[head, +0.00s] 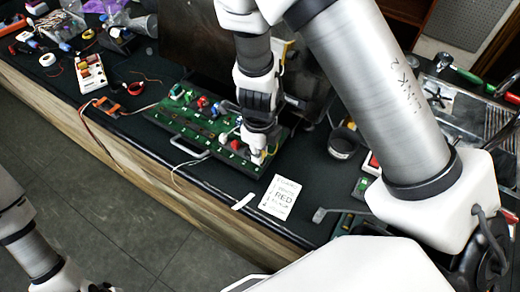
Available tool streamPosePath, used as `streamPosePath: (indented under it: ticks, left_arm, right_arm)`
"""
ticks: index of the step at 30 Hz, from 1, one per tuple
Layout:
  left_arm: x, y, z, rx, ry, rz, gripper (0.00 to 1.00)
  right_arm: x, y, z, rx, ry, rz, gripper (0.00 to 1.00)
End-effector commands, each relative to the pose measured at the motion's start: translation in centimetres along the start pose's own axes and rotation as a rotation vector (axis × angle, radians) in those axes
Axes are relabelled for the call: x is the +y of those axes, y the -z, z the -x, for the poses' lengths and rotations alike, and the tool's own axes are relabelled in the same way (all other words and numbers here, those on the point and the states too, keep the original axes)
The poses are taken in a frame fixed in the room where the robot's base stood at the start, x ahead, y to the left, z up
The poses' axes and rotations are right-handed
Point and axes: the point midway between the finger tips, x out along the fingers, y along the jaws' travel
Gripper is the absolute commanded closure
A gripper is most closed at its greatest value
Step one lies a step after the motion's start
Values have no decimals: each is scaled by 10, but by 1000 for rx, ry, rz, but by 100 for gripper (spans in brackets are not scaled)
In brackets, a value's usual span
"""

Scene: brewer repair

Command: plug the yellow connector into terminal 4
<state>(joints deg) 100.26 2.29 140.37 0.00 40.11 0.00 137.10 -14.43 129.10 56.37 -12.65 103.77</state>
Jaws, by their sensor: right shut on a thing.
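The green terminal board (183,133) lies on the dark bench mat, with a row of small white labels along its front side that are too small to read, so I cannot tell which is terminal 4. Coloured connectors, green, red and blue, stand along its back. My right gripper (259,157) points down over the board's right end, shut on a small pale yellowish piece, apparently the yellow connector. The fingers hide most of it, and I cannot tell whether it touches a terminal. My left gripper (97,287) is at the bottom left edge, cut off, away from the bench.
A white card reading "RED" (281,197) lies right of the board. An orange connector with wires (107,105) lies at the bench's front edge. A white switch box (91,73) and loose tools are at left. A dark cup (343,142) stands at right.

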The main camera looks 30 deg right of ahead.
Motion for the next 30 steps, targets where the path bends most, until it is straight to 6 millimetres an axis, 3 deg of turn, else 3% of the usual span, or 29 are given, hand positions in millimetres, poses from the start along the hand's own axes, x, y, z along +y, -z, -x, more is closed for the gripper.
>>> streamPosePath:
  ticks: [30]
  left_arm:
    - [0, 0, -4, 0, 0, 0, 60]
  right_arm:
    - [0, 0, -7, 0, 1, 1, 100]
